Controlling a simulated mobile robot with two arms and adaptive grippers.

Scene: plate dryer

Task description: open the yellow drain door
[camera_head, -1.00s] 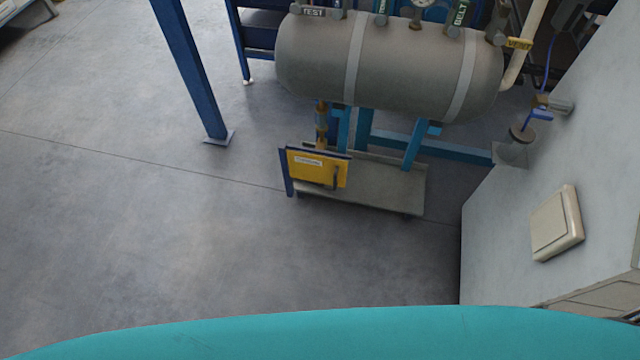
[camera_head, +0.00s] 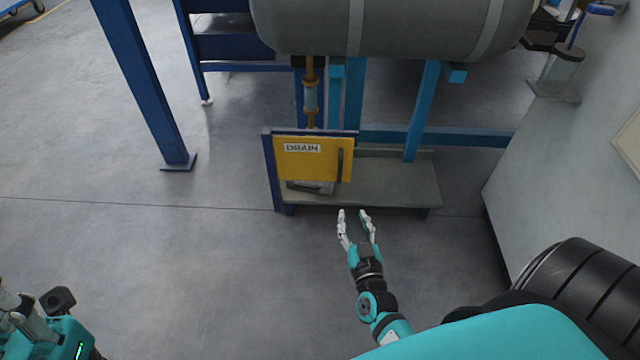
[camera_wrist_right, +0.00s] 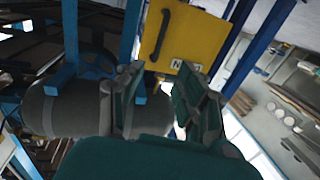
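The yellow drain door (camera_head: 310,165) with a white DRAIN label hangs upright on a blue frame below the grey tank, and looks closed. Its dark vertical handle (camera_head: 340,166) is near its right edge. My right gripper (camera_head: 354,213) is open and empty, in front of the door and below its handle, apart from it in the head view. In the right wrist view the door (camera_wrist_right: 187,45) and handle (camera_wrist_right: 165,33) show beyond the open fingers (camera_wrist_right: 165,85). At the lower left of the head view is part of my left arm; its fingertips are not clearly seen.
A grey tray platform (camera_head: 390,180) extends behind and right of the door. A brown pipe (camera_head: 310,95) runs down behind it from the tank (camera_head: 400,25). A blue post (camera_head: 145,85) stands left. A pale wall (camera_head: 560,150) is at right. Floor in front is clear.

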